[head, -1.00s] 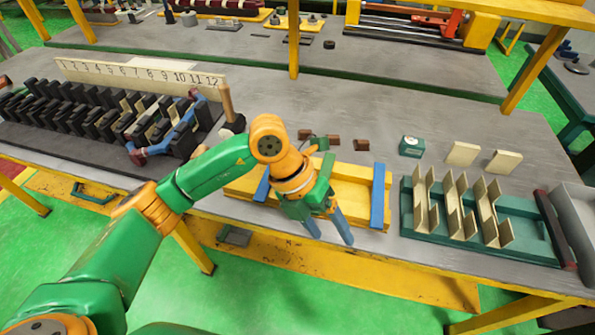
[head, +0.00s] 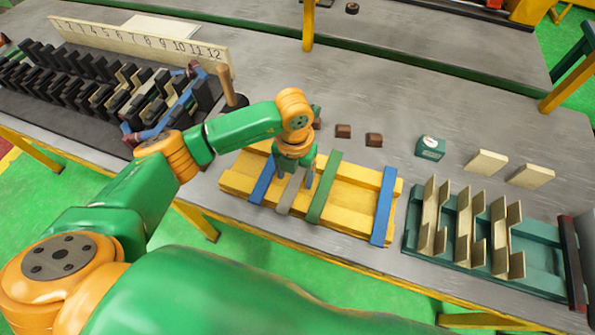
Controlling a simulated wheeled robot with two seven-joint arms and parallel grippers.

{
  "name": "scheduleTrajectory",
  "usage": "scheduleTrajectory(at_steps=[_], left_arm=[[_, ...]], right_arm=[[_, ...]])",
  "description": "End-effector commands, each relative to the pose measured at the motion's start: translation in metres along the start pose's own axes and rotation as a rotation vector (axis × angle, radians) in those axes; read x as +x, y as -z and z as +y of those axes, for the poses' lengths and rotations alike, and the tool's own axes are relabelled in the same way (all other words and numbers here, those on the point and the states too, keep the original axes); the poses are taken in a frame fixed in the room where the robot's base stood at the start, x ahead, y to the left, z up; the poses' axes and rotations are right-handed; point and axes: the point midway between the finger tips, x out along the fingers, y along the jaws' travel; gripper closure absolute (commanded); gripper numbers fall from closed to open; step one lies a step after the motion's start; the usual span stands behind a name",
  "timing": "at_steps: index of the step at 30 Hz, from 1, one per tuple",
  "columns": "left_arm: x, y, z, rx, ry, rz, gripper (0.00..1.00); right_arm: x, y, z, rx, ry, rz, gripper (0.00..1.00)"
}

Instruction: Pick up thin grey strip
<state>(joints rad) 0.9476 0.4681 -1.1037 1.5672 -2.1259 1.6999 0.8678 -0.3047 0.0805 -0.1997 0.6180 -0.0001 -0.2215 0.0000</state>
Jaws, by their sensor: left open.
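The thin grey strip (head: 288,196) lies across the yellow wooden rack (head: 352,196) in the head view, between a blue strip (head: 263,181) and a green strip (head: 324,187). My left gripper (head: 296,176) is open and points down over the rack, at the upper part of the grey strip. The gripper hides the strip's far end. I cannot tell whether the fingers touch it. My right gripper is not in view.
Another blue strip (head: 384,207) lies at the rack's right end. A green tray (head: 540,262) with folded cream pieces stands to the right. A dark slotted fixture (head: 78,107) with a numbered board (head: 140,50) stands at the left.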

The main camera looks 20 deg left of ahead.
Motion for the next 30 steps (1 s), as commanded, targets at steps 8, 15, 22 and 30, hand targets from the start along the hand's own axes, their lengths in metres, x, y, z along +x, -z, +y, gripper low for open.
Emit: scheduleTrajectory(at_steps=[8, 15, 22, 30], left_arm=[[0.000, 0.000, 0.000, 0.000, 0.001, 0.000, 0.65], [0.000, 0.000, 0.000, 0.000, 0.001, 0.001, 1.00], [-0.001, 0.000, 0.000, 0.000, 0.001, 0.000, 1.00], [-0.035, 0.003, -0.004, 0.004, 0.004, -0.004, 1.00]], right_arm=[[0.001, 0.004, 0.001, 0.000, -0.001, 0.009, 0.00], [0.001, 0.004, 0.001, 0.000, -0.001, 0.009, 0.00], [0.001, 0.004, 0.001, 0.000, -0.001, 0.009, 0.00], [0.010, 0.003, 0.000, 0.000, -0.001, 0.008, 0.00]])
